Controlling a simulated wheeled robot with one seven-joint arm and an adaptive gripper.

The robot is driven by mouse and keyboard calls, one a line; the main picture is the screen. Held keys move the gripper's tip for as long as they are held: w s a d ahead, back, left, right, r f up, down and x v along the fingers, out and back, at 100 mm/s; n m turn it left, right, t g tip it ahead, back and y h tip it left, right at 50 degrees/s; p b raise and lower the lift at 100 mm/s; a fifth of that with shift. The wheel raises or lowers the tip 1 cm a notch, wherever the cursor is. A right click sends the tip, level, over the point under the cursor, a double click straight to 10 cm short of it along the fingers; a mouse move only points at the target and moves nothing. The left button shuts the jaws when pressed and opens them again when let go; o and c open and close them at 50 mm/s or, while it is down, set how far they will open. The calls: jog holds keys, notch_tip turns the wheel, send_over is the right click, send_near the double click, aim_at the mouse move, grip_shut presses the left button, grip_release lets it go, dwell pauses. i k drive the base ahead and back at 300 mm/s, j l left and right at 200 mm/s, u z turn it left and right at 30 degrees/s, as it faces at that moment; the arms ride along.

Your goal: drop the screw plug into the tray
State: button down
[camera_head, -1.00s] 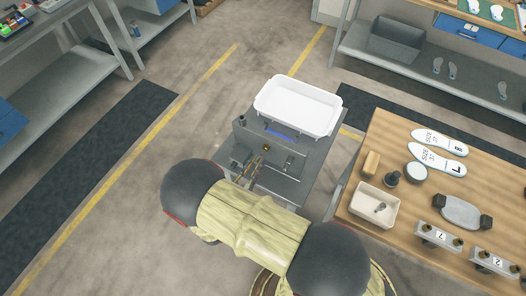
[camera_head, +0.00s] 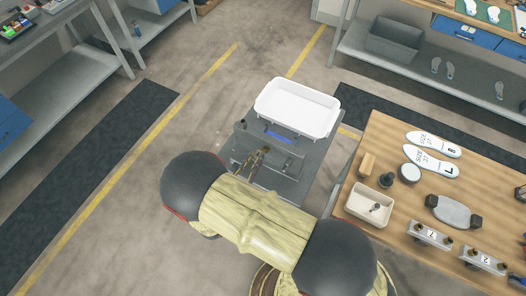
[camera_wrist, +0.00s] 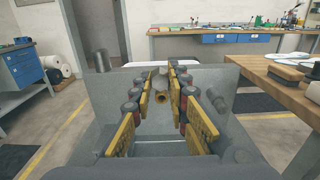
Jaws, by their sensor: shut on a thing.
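My gripper (camera_head: 264,151) is over the grey machine, just on the near side of the white tray (camera_head: 297,95). In the wrist view, my gripper's (camera_wrist: 160,76) yellow fingers are closed in around a small grey rounded piece, apparently the screw plug (camera_wrist: 160,80). A brass-coloured ring shows just below it. The plug is not discernible in the head view. The white tray stands on the far side of the machine and its inside looks empty. In the wrist view only a strip of its rim shows behind the machine's upright grey plate.
The grey machine (camera_head: 285,172) has an upright plate with a blue strip. To the right, a wooden table (camera_head: 400,136) carries insoles, a small cream box (camera_head: 352,208) with a piece inside, a brush and numbered blocks. Open floor lies to the left.

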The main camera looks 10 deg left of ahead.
aim_at(376, 213)
jog(key=k+l, duration=0.1)
jog(key=l, duration=1)
jog(key=k+l, duration=0.15)
jog(key=l, duration=0.4)
jog(key=k+l, duration=0.1)
jog(key=l, duration=0.45)
